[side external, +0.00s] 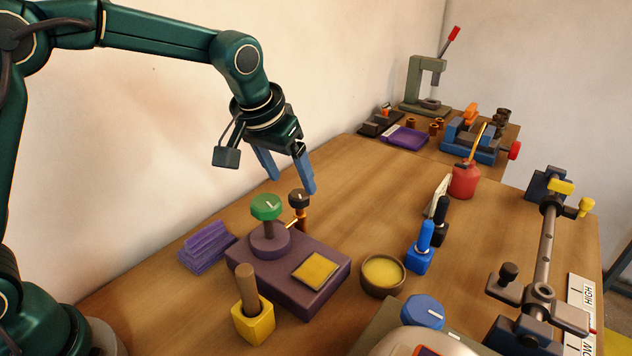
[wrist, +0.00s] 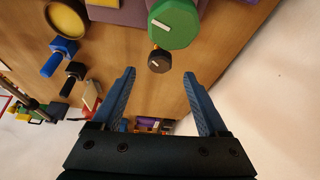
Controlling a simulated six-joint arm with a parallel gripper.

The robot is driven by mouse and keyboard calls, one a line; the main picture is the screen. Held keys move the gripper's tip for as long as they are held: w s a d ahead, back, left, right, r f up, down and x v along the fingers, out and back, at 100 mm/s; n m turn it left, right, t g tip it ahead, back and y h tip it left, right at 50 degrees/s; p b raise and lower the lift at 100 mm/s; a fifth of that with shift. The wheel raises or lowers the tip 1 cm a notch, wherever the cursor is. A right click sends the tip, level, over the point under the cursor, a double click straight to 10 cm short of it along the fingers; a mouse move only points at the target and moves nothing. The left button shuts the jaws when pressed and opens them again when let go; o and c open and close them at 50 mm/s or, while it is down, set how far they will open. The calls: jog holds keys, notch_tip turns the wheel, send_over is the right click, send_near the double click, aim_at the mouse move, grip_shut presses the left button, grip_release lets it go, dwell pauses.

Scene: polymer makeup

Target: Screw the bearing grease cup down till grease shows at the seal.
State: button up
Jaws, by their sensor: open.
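My gripper (side external: 294,185) is open and empty, its blue fingers pointing down over the purple block's (side external: 318,260) far side. Just below the fingertips is a dark brown knob (side external: 299,199) on a copper-coloured post. In the wrist view the dark knob (wrist: 159,61) lies in line with the gap between the fingertips (wrist: 159,74). A green knob (side external: 266,207) with a white mark stands beside it on a purple round base. Another dark-topped cup (side external: 509,273) sits on the shaft's bearing at right. I cannot tell which is the grease cup; no grease at a seal is discernible.
A yellow block with a wooden handle (side external: 246,282), purple ribbed piece (side external: 207,245), bowl of yellow paste (side external: 383,273) and blue-handled tool (side external: 423,247) surround the block. A red oil can (side external: 464,181) stands behind.

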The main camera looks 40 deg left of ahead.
aim_at(297, 194)
jog(key=shift+x, duration=2.35)
grip_shut()
